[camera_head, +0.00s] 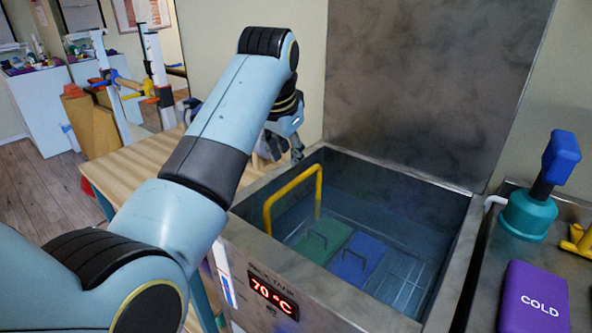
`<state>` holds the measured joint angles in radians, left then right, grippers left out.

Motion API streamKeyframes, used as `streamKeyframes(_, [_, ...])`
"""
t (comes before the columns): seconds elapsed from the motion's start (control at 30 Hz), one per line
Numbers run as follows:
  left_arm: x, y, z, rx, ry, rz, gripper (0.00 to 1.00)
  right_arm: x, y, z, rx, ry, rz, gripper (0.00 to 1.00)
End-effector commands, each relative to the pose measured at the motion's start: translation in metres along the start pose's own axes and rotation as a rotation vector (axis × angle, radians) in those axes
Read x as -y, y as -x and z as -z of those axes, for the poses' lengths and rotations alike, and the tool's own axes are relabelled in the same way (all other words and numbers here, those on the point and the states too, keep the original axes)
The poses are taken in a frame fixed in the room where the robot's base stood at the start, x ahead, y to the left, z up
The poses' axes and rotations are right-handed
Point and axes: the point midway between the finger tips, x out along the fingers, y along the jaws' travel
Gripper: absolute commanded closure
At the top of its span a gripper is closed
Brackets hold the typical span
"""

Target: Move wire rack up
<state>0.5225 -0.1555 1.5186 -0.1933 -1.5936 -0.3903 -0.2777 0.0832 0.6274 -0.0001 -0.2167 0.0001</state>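The wire rack (405,275) lies low inside an open steel tank with its lid up. A tall yellow handle (294,194) rises at the tank's left side. A green pack (322,242) and a blue pack (358,259), each with a dark handle, lie in the tank. My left gripper (284,155) is above and behind the tank's left rim, near the top of the yellow handle but apart from it. Its dark fingers look spread and empty; my arm partly hides it. My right gripper is out of view.
The tank front (320,300) shows 70 °C. On the right, a steel counter holds a teal and blue tool (530,210), a purple COLD pack (535,300) and a yellow item (578,240). A wooden table (140,165) stands left behind my arm. The raised lid (430,85) blocks the back.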

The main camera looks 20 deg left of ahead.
Motion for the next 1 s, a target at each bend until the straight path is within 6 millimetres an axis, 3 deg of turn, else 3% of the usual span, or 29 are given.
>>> streamKeyframes(0.3, [0.0,-0.057,-0.002,0.004,0.0,-0.001,0.75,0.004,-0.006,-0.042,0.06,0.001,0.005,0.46])
streamKeyframes(0.53, [0.0,-0.094,-0.002,0.003,0.0,0.0,0.75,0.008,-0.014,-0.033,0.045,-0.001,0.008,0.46])
streamKeyframes(0.7, [0.0,-0.104,-0.001,0.0,0.001,0.0,0.75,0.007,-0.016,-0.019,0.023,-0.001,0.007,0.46])
streamKeyframes(0.97, [0.0,-0.104,-0.001,0.0,0.001,0.0,0.75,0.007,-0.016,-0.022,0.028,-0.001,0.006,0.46])
streamKeyframes(1.0, [0.0,-0.104,-0.001,0.001,0.001,0.0,0.8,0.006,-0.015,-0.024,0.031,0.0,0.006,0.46])
